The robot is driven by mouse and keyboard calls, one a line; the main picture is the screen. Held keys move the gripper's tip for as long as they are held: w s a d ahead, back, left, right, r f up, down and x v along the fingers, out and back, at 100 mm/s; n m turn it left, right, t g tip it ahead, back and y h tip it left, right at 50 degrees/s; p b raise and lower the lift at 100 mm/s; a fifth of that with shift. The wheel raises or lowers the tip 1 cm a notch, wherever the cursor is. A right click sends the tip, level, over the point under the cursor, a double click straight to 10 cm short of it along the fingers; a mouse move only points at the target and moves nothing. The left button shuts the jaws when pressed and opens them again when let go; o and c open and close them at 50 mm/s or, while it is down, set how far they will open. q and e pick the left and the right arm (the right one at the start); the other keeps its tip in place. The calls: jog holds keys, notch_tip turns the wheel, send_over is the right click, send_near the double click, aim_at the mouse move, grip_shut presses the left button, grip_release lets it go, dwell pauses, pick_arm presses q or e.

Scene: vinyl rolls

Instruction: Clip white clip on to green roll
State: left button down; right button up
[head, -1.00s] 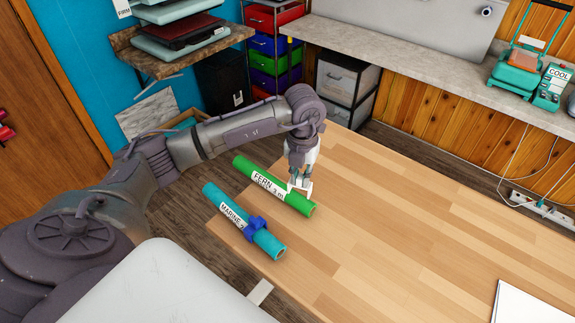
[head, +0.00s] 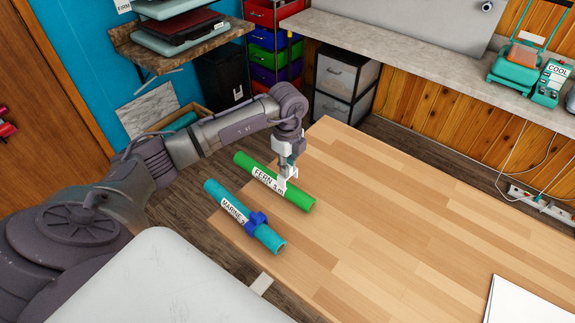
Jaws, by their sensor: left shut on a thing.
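The green roll (head: 298,201), labelled FERN, lies on the wooden table, slanting from upper left to lower right. My left gripper (head: 289,171) points down over the right half of the roll and is shut on the white clip (head: 285,183). The clip is at the roll's upper side, next to the label's right end. I cannot tell whether the clip is around the roll or only touching it. My right gripper is not in view.
A teal roll (head: 214,192) labelled MARINE lies nearer, with a blue clip (head: 257,222) around it. A white sheet (head: 522,302) lies at the table's lower right. The middle and right of the table (head: 400,210) are clear.

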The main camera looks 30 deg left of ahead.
aim_at(287, 186)
pick_arm(q)
jog(key=shift+f, duration=0.4)
jog(key=shift+f+b, duration=0.15)
jog(key=shift+b, duration=0.2)
jog(key=shift+f, duration=0.2)
jog(key=shift+f+b, duration=0.75)
jog(key=shift+f, duration=0.15)
jog(key=shift+f, duration=0.25)
dwell(0.5)
jog(key=shift+f+b, duration=0.55)
jog(key=shift+f, duration=0.05)
